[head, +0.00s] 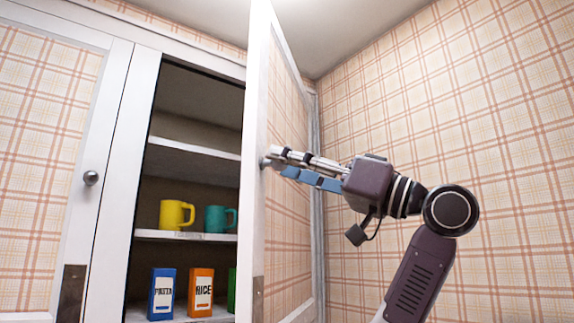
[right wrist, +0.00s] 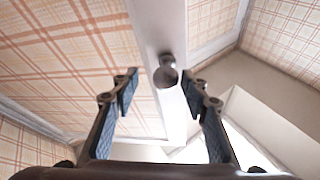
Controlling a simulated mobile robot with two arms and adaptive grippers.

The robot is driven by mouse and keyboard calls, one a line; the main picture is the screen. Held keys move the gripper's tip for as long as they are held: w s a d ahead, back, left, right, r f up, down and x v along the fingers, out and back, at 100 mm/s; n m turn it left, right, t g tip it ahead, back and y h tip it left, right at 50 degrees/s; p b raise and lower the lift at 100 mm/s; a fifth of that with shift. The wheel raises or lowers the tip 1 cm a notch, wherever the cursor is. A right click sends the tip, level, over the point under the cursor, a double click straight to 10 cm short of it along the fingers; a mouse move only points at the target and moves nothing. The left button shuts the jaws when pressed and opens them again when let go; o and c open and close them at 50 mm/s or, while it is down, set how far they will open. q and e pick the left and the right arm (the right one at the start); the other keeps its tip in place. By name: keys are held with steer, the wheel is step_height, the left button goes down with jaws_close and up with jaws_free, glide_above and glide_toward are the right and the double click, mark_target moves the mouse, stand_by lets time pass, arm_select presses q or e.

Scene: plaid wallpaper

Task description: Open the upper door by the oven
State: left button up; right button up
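The upper door (head: 256,150) is a white-framed panel with plaid infill. It stands swung open, with its edge toward me, and the shelves left of it show. Its round knob (head: 265,163) is near the door's edge and also shows in the right wrist view (right wrist: 166,74). My right gripper (head: 281,163) is at the knob from the right. In the right wrist view its fingers (right wrist: 163,86) are spread, with the knob between them and gaps on both sides. My left gripper is not in view. No oven is in view.
The open cupboard holds a yellow mug (head: 176,214) and a teal mug (head: 220,219) on a shelf, with a blue box (head: 161,294), an orange box (head: 201,292) and a green item below. A closed door (head: 45,150) with a knob (head: 91,178) is at left. Plaid wall (head: 450,110) bounds the right.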

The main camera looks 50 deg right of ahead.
steer(key=shift+a, duration=0.1)
steer(key=shift+w+a+r, duration=0.1)
steer(key=shift+r, duration=0.2)
glide_toward(265, 110)
steer(key=x, duration=0.4)
steer(key=shift+w+f, duration=0.1)
steer(key=shift+f, duration=0.3)
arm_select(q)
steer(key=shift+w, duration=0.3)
arm_select(e)
steer(key=shift+r, duration=0.5)
steer(key=shift+c, duration=0.3)
